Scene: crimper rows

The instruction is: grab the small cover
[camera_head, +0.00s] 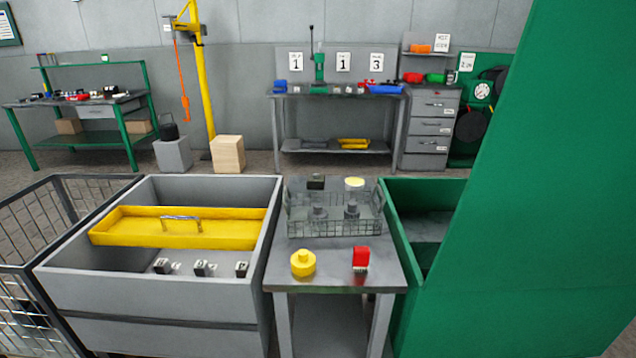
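No single thing is clearly marked as the small cover. A flat yellow tray-like cover (120,233) with a metal bar handle (181,219) lies across the grey bin at the left. A small round yellow piece with a raised knob (303,263) stands at the front left of the small grey table (335,279). A pale yellow disc (354,183) lies at the back of that table. Neither of my grippers is in view.
A wire basket (335,228) with dark grey parts and a red block (361,258) stand on the table. Small parts (201,268) sit in the grey bin (155,297). A tall green panel (540,230) blocks the right side. A wire cage (25,240) stands left.

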